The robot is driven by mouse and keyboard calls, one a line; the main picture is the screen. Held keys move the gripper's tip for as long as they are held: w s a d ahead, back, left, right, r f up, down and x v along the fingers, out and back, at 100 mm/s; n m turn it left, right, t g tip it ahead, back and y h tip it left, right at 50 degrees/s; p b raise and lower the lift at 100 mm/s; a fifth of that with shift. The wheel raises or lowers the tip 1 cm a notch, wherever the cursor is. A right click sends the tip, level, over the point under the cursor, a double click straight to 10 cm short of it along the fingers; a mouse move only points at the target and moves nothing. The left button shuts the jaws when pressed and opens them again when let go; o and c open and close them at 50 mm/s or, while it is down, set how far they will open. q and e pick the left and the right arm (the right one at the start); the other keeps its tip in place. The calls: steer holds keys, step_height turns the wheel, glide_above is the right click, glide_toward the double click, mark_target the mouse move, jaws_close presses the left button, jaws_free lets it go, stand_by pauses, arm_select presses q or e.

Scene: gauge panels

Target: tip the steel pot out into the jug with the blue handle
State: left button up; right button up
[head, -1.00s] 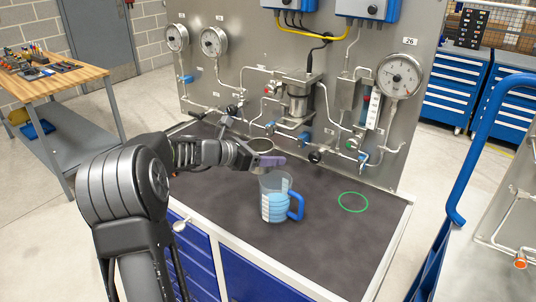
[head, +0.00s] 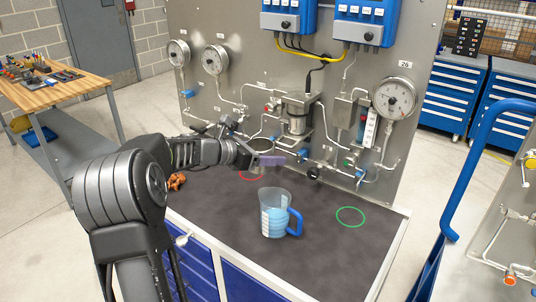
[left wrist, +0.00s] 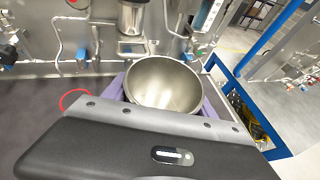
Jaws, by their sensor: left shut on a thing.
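The steel pot (left wrist: 165,82) is a round, open bowl shape in the left wrist view, held between the purple fingers of my left gripper (head: 266,160). Its bare grey inside shows no contents that I can make out. In the head view the pot is largely hidden behind the gripper. The clear jug (head: 272,208) with the blue handle (head: 296,222) stands upright on the dark bench top, with blue contents in its lower part. My left gripper is above and behind the jug, apart from it. My right gripper is not in view.
A red ring (head: 250,175) lies behind the jug and a green ring (head: 350,217) to its right. An orange-brown object (head: 176,181) lies at the bench's left. The gauge panel (head: 225,85) with pipes and valves rises behind.

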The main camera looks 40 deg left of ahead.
arm_select(q)
steer(key=a, duration=0.7)
stand_by(0.7)
